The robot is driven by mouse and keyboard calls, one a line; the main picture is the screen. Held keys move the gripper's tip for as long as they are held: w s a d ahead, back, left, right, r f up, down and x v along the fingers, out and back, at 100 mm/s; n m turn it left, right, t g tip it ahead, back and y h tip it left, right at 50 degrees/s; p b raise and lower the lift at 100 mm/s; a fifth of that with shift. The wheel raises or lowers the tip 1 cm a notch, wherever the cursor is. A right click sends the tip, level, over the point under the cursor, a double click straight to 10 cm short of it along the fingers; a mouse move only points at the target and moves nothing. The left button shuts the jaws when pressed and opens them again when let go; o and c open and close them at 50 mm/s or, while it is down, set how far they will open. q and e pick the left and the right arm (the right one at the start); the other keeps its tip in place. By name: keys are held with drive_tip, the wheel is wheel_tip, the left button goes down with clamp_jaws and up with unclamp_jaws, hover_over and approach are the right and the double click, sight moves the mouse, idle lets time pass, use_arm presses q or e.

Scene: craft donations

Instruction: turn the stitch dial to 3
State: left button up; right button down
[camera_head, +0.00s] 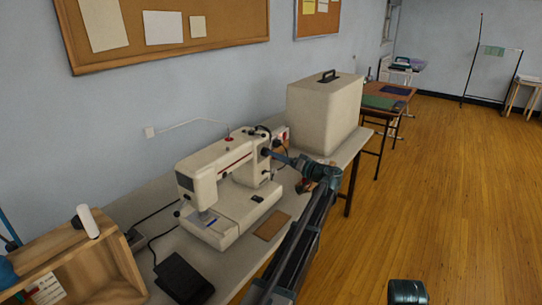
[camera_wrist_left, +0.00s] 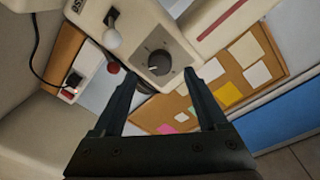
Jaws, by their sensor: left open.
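The cream sewing machine (camera_head: 222,172) stands on the long table. The marks are too small to read, so I cannot tell the setting. My left gripper (camera_wrist_left: 159,76) is open, one finger on each side of the dial, and no contact is visible. In the head view my left gripper (camera_head: 270,154) is at the machine's right end, where it partly hides that end, and the dial cannot be made out.
A pale lever knob (camera_wrist_left: 112,39) sits beside the dial panel. A cream case (camera_head: 325,115) stands on the table (camera_head: 160,193) behind my left wrist. A black foot pedal (camera_head: 183,278) and a wooden crate (camera_head: 121,262) are at the near left.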

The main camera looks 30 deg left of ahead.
sight(266, 152)
use_arm(q)
drive_tip(key=shift+w+a, duration=0.2)
drive_tip(key=shift+a, duration=0.8)
drive_tip(key=shift+w+a, duration=0.15)
drive_tip(key=shift+a, duration=0.8)
clamp_jaws()
